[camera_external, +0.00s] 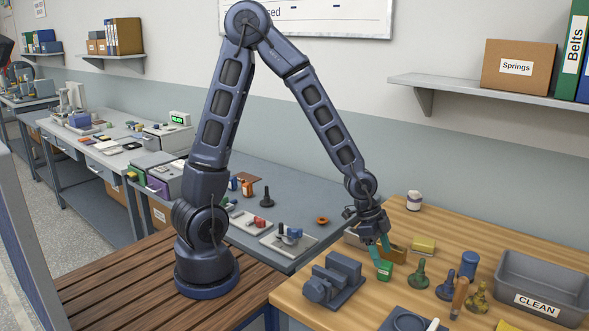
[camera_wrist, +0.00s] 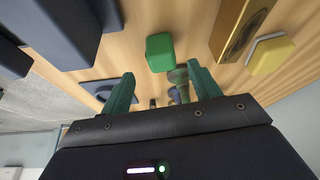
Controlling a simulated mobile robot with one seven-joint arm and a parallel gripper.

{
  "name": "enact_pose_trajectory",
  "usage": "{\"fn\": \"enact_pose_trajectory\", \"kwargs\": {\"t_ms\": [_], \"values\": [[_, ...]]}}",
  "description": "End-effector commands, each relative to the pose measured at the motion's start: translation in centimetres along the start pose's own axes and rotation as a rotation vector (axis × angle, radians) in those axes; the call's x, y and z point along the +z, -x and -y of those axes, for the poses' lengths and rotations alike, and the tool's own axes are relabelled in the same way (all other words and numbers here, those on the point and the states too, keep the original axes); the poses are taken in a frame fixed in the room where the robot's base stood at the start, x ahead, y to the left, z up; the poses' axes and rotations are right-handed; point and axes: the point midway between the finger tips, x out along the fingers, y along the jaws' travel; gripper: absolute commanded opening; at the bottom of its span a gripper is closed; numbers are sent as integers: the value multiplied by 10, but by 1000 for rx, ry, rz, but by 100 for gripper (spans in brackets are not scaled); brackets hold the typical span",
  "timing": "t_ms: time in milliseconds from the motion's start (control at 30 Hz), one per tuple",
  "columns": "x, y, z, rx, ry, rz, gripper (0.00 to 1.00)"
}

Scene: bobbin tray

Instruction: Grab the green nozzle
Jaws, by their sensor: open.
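The green nozzle (camera_external: 419,276) is dark green, with a wide base and narrow top, and stands upright on the wooden bench in the external view. My gripper (camera_external: 381,254) is open and empty, pointing down to the left of the nozzle and close above a green block (camera_external: 384,271). In the wrist view, my gripper (camera_wrist: 160,70) shows two teal fingers spread apart. A green nozzle-like shape (camera_wrist: 177,76) appears beside the right finger, which hides part of it. The green block (camera_wrist: 160,52) is beyond the fingertips.
A dark grey machine block (camera_external: 333,281) stands left of my gripper. A brass block (camera_external: 391,253) and yellow block (camera_external: 423,245) lie behind. Blue (camera_external: 446,288) and olive (camera_external: 477,299) nozzles stand right, near a wooden-handled tool (camera_external: 459,296) and the grey CLEAN bin (camera_external: 518,296).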

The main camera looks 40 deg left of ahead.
Motion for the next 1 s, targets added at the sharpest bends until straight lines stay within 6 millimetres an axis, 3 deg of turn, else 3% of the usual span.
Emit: {"fn": "enact_pose_trajectory", "kwargs": {"t_ms": [267, 700, 1000], "values": [[0, -10, 0, 2, 0, 0, 62], [-1, -44, 3, 2, 0, 0, 62], [0, -53, 3, 0, 1, 0, 62]]}}
